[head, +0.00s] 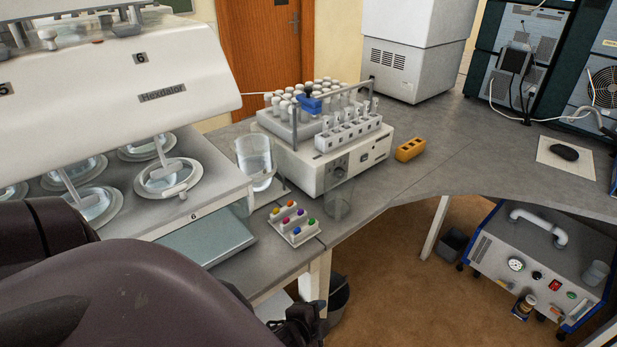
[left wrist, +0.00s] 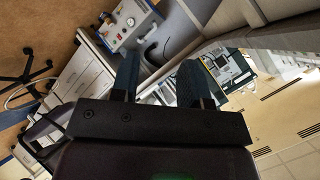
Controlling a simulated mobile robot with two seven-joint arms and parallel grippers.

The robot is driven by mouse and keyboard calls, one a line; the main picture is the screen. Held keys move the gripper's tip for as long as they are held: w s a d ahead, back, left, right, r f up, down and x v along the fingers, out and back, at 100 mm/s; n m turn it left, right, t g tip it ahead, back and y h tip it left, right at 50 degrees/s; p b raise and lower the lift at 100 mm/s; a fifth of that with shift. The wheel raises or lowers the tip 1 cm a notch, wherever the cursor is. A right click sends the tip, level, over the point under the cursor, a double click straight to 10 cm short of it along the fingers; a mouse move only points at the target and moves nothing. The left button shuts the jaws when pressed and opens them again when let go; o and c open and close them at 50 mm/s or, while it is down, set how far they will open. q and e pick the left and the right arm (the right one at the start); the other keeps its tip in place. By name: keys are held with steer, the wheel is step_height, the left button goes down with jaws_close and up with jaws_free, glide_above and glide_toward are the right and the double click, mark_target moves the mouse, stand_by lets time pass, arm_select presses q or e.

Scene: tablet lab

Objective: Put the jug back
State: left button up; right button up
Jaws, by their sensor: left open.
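A clear glass jug (head: 255,165) with what looks like water in it stands upright on the bench, between the tablet tester (head: 165,95) and the white sampler (head: 335,165). A second clear, empty-looking glass vessel (head: 339,198) shows faintly in front of the sampler; I cannot tell which vessel the task means. My left gripper (head: 302,322) is low at the bench's front edge, below and apart from both vessels. In the left wrist view its two fingers (left wrist: 160,82) are apart with nothing between them. My right gripper is in neither view.
A small rack with coloured pieces (head: 294,224) lies near the bench edge. A yellow block (head: 410,150) sits right of the sampler. The bench to the right (head: 460,155) is mostly clear. A pump unit (head: 535,265) stands beneath it.

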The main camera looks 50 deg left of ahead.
arm_select(q)
steer(key=s+n, duration=0.1)
steer(key=n, duration=0.2)
steer(key=s+n+h, duration=0.1)
steer(key=n, duration=0.2)
steer(key=s+n+h, duration=0.1)
steer(key=n, duration=0.2)
steer(key=shift+s+d+t, duration=0.25)
steer(key=shift+s+t, duration=0.1)
steer(key=shift+t, duration=0.05)
steer(key=shift+s+d+f, duration=0.1)
steer(key=shift+s, duration=0.05)
